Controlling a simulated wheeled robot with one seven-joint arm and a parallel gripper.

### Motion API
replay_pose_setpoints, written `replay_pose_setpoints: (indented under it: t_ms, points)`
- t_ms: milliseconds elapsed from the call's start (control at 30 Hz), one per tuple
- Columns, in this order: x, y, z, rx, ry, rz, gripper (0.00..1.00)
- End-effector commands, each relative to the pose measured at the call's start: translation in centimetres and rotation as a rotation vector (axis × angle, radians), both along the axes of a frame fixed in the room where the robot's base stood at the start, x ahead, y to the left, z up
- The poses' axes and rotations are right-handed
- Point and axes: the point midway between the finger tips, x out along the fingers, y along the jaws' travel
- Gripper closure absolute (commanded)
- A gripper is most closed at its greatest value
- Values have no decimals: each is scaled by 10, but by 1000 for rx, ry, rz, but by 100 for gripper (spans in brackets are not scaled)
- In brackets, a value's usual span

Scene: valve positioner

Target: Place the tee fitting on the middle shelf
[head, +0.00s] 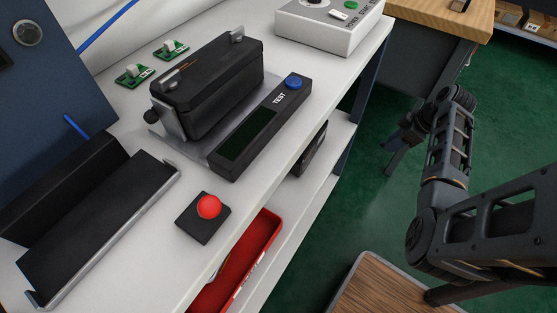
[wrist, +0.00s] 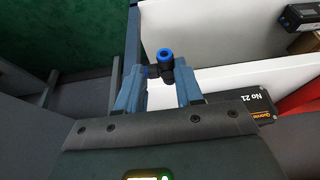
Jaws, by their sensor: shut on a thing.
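My gripper (wrist: 158,92) is shut on the tee fitting (wrist: 166,68), a small black piece with a blue collar, held between its blue fingertips in the wrist view. The fitting appears in front of the edge of a white shelf board (wrist: 235,75); I cannot tell its gap from the board. In the head view, white shelving (head: 292,212) shows below the bench top, partly hidden by it. I cannot tell which board is the middle shelf. My arm is at the right there, and the fitting cannot be made out.
A red tray (head: 252,258) and a black device (head: 311,150) sit under the bench top. A black labelled box (wrist: 262,104) lies just right of my fingers in the wrist view. A blue-grey shelf post (wrist: 132,45) stands left of the boards. Green floor is open beyond.

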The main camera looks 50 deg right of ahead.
Motion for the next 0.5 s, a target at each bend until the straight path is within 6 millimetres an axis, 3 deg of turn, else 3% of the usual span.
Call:
replay_pose_setpoints:
  t_ms: [167,500]
  points:
    - [13,1,0,-1,1,5,92]
    - [93,8,0,-1,1,6,92]
